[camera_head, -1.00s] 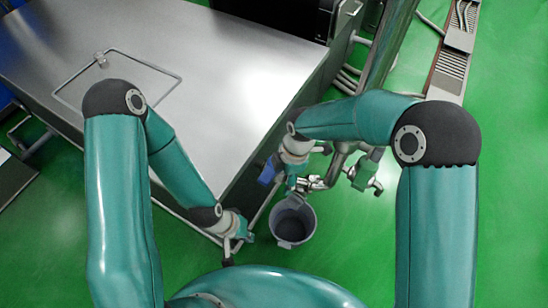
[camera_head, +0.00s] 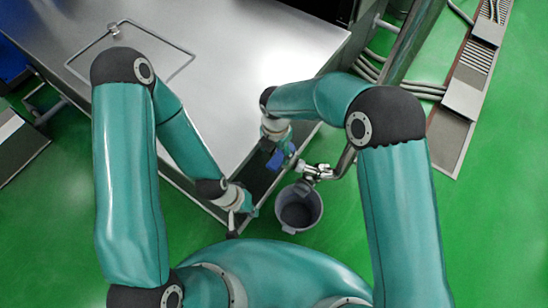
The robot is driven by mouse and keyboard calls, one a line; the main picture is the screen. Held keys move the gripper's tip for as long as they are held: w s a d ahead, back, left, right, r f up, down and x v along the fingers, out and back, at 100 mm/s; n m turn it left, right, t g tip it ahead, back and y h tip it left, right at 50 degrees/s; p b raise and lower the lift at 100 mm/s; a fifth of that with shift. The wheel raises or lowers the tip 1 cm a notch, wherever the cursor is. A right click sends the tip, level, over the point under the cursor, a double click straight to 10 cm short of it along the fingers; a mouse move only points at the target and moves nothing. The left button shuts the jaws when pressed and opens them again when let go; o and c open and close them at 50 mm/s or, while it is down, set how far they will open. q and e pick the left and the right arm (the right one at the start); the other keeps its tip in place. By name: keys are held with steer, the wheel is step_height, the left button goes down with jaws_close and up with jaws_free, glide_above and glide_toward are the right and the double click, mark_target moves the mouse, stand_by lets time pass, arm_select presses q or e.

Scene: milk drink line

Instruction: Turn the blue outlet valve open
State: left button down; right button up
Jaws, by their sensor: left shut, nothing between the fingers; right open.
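A blue part (camera_head: 275,160), which looks like the handle of the outlet valve, shows beside the metal fitting (camera_head: 318,172) at the end of a bent pipe. The rest of the valve is hidden by my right arm. My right gripper (camera_head: 288,155) is open right at the blue part. I cannot tell whether it touches it or has it between its fingers. My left gripper (camera_head: 240,216) is shut and empty, low at the near corner of the steel table (camera_head: 235,65), left of the bucket.
A grey bucket (camera_head: 299,225) stands on the green floor below the metal fitting. A thick steel pipe (camera_head: 415,50) and thin pipes run at the upper right. A floor drain grate (camera_head: 475,65) lies further right. The floor in front of the bucket is clear.

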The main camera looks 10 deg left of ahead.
mark_target(276, 161)
step_height(276, 161, down, 6)
steer(key=shift+r, duration=0.15)
steer(key=shift+c, duration=0.3)
jaws_close()
steer(key=shift+a, duration=0.1)
